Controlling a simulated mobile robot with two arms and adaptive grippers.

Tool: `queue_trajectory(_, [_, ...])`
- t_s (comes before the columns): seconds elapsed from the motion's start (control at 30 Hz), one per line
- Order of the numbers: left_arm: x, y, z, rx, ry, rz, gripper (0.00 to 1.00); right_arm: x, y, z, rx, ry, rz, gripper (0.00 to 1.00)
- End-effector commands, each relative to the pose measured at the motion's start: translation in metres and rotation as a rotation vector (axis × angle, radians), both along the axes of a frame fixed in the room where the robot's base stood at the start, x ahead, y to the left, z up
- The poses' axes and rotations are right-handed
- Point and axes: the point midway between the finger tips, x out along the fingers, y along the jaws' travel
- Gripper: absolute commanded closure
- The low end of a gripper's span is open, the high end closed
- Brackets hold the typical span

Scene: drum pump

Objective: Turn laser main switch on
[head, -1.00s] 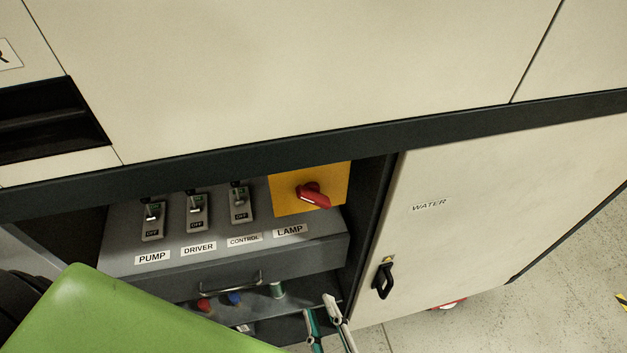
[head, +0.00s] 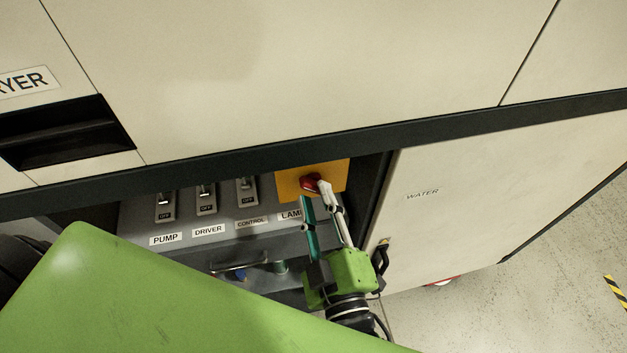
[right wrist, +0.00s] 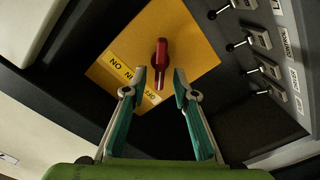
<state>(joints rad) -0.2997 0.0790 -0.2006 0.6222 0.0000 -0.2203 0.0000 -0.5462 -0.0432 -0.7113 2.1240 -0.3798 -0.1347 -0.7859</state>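The main switch is a red rotary knob (head: 311,184) on a yellow plate (head: 290,186) inside the open cabinet bay, above the LAMP label. In the right wrist view the red knob (right wrist: 161,62) stands along the picture's vertical on the yellow plate (right wrist: 187,38). My right gripper (head: 314,191) is at the knob in the head view. In the right wrist view its fingers (right wrist: 159,80) are open, with tips apart on either side of the knob's lower end. Whether they touch it I cannot tell. My left gripper is not in view.
Several small lever switches (head: 206,199) marked OFF sit left of the knob, above the PUMP, DRIVER and CONTROL labels. The WATER door (head: 470,210) with a black handle (head: 381,256) is at the right. A dark cabinet edge (head: 372,190) borders the bay beside the gripper.

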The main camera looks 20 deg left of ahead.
Motion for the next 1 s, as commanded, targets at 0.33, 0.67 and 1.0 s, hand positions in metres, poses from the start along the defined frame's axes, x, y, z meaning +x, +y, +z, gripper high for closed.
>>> queue_trajectory(0.33, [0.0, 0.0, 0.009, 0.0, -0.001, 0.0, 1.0, 0.025, 0.016, 0.0, 0.0, -0.001, -0.001, 0.74])
queue_trajectory(0.67, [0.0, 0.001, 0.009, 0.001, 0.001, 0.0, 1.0, 0.025, 0.016, 0.0, 0.001, 0.001, 0.0, 0.97])
queue_trajectory(1.0, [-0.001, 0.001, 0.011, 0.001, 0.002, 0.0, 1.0, 0.025, 0.016, 0.0, 0.016, 0.011, -0.001, 1.0])
